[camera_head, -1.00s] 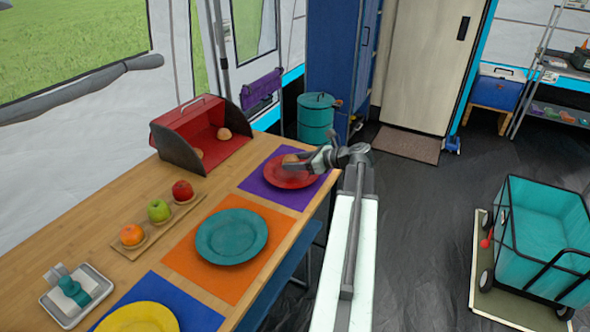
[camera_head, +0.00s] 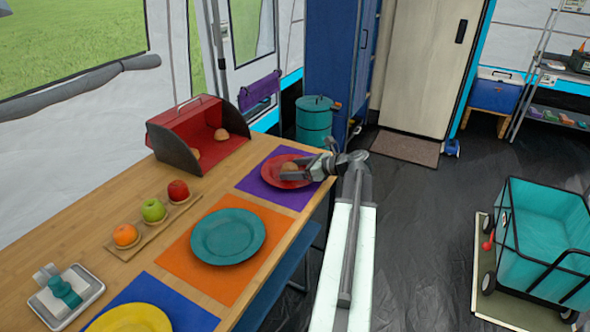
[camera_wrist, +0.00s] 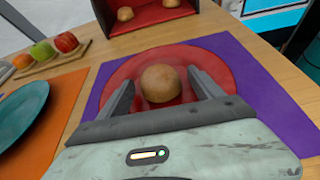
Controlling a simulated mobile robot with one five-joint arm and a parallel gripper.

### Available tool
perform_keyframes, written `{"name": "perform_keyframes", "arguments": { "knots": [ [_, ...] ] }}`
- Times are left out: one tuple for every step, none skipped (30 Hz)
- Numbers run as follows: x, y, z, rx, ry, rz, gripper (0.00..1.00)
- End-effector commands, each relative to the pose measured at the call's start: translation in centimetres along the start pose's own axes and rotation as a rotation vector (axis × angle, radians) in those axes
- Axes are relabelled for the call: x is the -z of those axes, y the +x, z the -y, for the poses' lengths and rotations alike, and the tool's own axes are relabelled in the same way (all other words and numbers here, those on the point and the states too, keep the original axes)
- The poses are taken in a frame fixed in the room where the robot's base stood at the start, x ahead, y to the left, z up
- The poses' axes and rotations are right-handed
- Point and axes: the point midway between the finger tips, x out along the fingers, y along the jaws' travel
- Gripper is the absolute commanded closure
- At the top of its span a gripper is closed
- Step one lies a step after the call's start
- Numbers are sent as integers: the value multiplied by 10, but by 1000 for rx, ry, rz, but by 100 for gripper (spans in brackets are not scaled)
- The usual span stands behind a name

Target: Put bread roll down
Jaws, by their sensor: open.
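A brown bread roll (camera_wrist: 160,83) rests on the red plate (camera_wrist: 222,73), which lies on a purple placemat (camera_wrist: 262,88). My gripper (camera_wrist: 158,92) is open, with one finger on each side of the roll and a visible gap beside it. In the head view, the gripper (camera_head: 296,172) is low over the red plate, and the roll (camera_head: 290,167) shows just at its fingers.
A red bread box (camera_head: 210,125) holding more rolls stands at the table's back. A tray with an orange, green apple and red apple (camera_head: 178,190) lies left. A teal plate (camera_head: 228,237) sits on an orange mat. Open floor lies right of the table.

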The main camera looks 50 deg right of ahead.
Motion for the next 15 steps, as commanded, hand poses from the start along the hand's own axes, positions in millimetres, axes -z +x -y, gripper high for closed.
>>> {"name": "perform_keyframes", "arguments": {
  "knots": [
    [-3, -7, 0, 2, 1, 0, 25],
    [-3, -12, 0, 2, 1, 0, 25],
    [-4, -21, 0, 4, 2, 0, 25],
    [-4, -28, 0, 4, 2, 0, 25],
    [-5, -36, 0, 4, 3, 0, 25],
    [-5, -47, 0, 5, 3, 0, 25],
    [-6, -55, 0, 4, 2, 0, 25],
    [-6, -62, 0, 5, 2, 0, 25],
    [-5, -73, 0, 5, 2, 1, 25],
    [-5, -80, 0, 4, 2, 1, 25],
    [-5, -87, 1, 5, 3, 1, 25],
    [-5, -95, 0, 4, 2, 0, 25],
    [-4, -100, 0, 3, 2, 0, 25],
    [-4, -105, 1, 4, 1, 0, 25],
    [-3, -110, 1, 4, 1, 0, 25]
  ]
}}
